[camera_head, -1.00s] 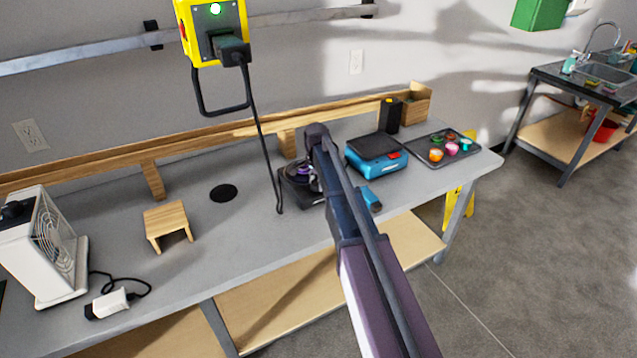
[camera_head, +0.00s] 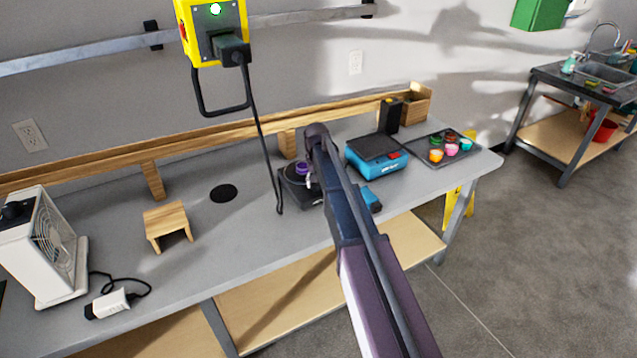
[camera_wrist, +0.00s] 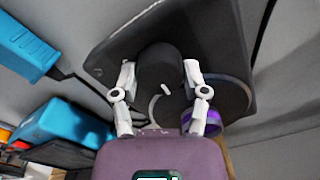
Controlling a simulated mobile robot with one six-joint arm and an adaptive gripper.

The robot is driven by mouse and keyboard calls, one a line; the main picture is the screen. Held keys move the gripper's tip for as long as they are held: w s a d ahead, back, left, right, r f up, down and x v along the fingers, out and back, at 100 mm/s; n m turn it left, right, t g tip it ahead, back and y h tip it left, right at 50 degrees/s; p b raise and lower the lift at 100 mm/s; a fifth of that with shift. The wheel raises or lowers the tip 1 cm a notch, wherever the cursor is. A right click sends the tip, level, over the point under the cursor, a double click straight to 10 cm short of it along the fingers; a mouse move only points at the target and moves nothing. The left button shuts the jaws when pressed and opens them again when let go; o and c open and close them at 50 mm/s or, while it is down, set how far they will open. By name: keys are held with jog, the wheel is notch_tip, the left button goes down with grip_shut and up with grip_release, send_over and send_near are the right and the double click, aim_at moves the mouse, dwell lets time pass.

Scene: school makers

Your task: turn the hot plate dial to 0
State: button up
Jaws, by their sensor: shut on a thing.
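The hot plate (camera_head: 293,187) is a dark unit on the grey bench, partly hidden behind my arm in the head view. In the wrist view its dark body (camera_wrist: 105,62) fills the upper middle. The dial (camera_wrist: 158,66) is a round black knob with a white mark near it. My gripper (camera_wrist: 160,74) has its two pale fingers on either side of the dial, shut on it. The numbers on the dial cannot be read. A purple object (camera_head: 302,168) sits on the hot plate and shows beside the right finger in the wrist view (camera_wrist: 208,113).
A blue scale (camera_head: 378,165) and a dark tray of coloured pots (camera_head: 425,152) stand right of the hot plate. A wooden stand (camera_head: 160,220) and white heater (camera_head: 30,262) are at left.

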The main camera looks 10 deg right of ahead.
jog(key=shift+n, duration=0.7)
jog(key=o, duration=1.2)
jog(key=shift+c, duration=0.2)
jog(key=shift+s, duration=0.25)
jog(key=s+r+p, duration=0.2)
jog(key=s, duration=1.2)
jog(key=s+r+n+p, duration=0.1)
jog(key=s+r+p, duration=0.2)
jog(key=s, duration=1.1)
jog(key=shift+s+d, duration=0.4)
